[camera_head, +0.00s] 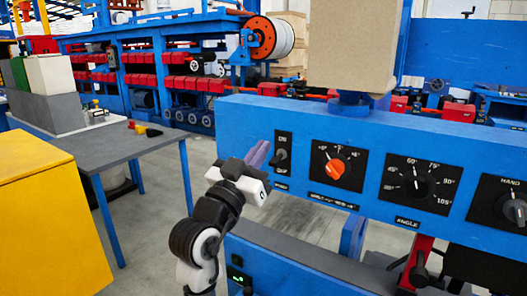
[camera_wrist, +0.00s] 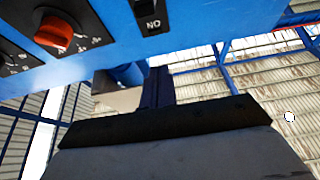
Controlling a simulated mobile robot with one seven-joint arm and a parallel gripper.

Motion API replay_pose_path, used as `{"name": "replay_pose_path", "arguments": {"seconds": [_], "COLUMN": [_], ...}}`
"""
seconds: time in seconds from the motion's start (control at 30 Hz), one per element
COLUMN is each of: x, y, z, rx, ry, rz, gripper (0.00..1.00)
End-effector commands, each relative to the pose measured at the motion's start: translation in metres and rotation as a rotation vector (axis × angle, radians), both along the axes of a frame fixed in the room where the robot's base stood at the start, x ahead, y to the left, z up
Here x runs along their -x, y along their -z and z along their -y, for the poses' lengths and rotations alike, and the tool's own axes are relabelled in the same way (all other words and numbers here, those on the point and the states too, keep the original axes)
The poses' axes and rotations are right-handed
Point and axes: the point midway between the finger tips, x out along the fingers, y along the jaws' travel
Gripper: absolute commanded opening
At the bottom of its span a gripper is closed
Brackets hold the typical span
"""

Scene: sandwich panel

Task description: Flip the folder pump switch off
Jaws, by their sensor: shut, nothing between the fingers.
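The switch (camera_head: 281,156) is a small dark toggle on a black plate at the left end of the blue panel, with an ON/OFF type marking too small to read fully and a blurred label below. In the wrist view the plate (camera_wrist: 152,22) is cut off by the top edge, with its ON marking upside down. My gripper (camera_head: 258,154) is shut and empty, its purple-grey fingers just left of the switch plate in the head view. The wrist view shows the closed fingers (camera_wrist: 158,88) below the plate. I cannot tell whether they touch the panel.
The blue panel (camera_head: 455,140) also carries an orange knob (camera_head: 334,169), an angle dial (camera_head: 417,184) and a hand selector (camera_head: 514,209) to the right. A grey table (camera_head: 110,150) and a yellow box (camera_head: 50,220) stand left. The floor between table and panel is clear.

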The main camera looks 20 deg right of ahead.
Motion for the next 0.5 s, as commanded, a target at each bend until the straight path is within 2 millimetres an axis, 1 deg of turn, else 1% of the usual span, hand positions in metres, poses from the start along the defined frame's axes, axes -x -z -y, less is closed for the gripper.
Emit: {"name": "replay_pose_path", "arguments": {"seconds": [0.03, 0.2, 0.33, 0.5], "x": [0.006, 0.024, 0.033, 0.038], "y": [0.016, 0.032, 0.039, 0.042], "z": [-0.009, -0.032, -0.043, -0.048], "rx": [-0.001, -0.002, -0.001, -0.002], "ry": [-0.003, -0.001, -0.001, 0.002], "rz": [-0.002, -0.002, -0.002, -0.002], "gripper": [0.0, 0.0, 0.0, 0.0]}}
